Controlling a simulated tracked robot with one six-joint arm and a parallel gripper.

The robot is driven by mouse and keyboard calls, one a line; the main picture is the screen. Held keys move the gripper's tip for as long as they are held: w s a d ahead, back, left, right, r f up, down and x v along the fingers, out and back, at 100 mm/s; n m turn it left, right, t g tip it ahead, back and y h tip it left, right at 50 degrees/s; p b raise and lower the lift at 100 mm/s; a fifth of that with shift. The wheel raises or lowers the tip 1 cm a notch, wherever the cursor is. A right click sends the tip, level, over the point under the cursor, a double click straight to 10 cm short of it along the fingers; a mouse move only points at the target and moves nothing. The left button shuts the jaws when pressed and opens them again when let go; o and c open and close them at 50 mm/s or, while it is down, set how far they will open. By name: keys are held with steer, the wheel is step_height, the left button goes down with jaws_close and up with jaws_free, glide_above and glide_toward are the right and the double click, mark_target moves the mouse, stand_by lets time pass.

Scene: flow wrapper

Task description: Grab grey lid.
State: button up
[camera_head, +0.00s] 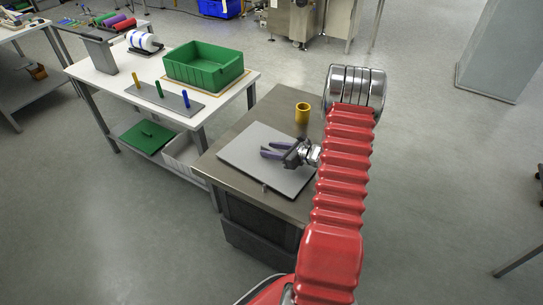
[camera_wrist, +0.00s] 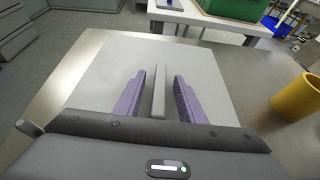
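The grey lid (camera_head: 250,140) is a flat square plate lying on the steel table. It also shows in the wrist view (camera_wrist: 105,75), with a thin upright handle bar (camera_wrist: 159,90) along its middle. My gripper (camera_head: 264,148) is over the lid, with its two purple fingers apart. In the wrist view my gripper (camera_wrist: 160,75) has one finger on each side of the handle, with a visible gap on both sides. Nothing is held. Whether the fingertips touch the plate cannot be told.
A yellow cup (camera_head: 302,113) stands on the steel table (camera_head: 235,131) beyond the lid, at right in the wrist view (camera_wrist: 297,97). A white table (camera_head: 115,82) at left holds a green crate (camera_head: 203,72) and a peg board (camera_head: 165,100).

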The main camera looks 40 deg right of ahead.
steer(key=shift+c, duration=0.4)
jaws_close()
stand_by(0.4)
